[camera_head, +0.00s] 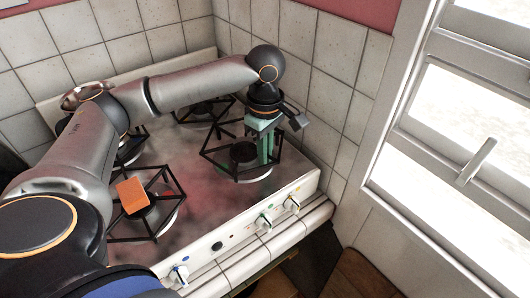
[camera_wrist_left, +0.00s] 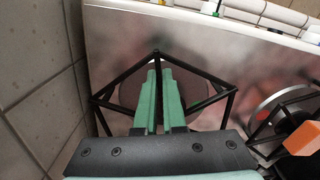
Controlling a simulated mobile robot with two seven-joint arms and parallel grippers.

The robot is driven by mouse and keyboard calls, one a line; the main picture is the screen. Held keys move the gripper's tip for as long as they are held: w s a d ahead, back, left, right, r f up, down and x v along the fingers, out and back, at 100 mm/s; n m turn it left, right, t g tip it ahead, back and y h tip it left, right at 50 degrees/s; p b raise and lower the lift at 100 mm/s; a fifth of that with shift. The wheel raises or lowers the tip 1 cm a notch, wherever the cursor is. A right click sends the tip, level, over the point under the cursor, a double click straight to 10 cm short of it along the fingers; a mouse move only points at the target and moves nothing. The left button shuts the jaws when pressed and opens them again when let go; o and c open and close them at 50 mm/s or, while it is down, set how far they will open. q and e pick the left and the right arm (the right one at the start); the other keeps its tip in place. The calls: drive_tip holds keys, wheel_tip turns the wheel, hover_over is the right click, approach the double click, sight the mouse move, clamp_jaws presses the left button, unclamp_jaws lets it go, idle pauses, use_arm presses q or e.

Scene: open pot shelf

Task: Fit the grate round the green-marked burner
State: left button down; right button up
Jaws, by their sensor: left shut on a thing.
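A black wire grate (camera_head: 222,166) is at the front right burner (camera_head: 243,152). My left gripper (camera_head: 266,158) reaches down from above and is shut on the grate near its right side. In the left wrist view the green fingers (camera_wrist_left: 157,75) meet the grate (camera_wrist_left: 208,75) near its peaked corner, with the dark round burner behind. The grate frames this burner, but I cannot tell whether it rests on the hob or hangs just above. My right gripper is out of view.
Another grate (camera_head: 155,228) stands at the front left burner, with an orange block (camera_head: 132,195) over it. More grates stand at the back burners (camera_head: 205,108). A tiled wall (camera_head: 335,105) is close on the right. The hob (camera_head: 205,205) is clear between the front burners.

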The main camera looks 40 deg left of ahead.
use_arm(q)
drive_tip(key=shift+f, duration=0.6)
idle(1.0)
drive_tip(key=c, duration=0.9)
unclamp_jaws()
wheel_tip(320, 180, up, 12)
drive_tip(key=shift+r, duration=0.25)
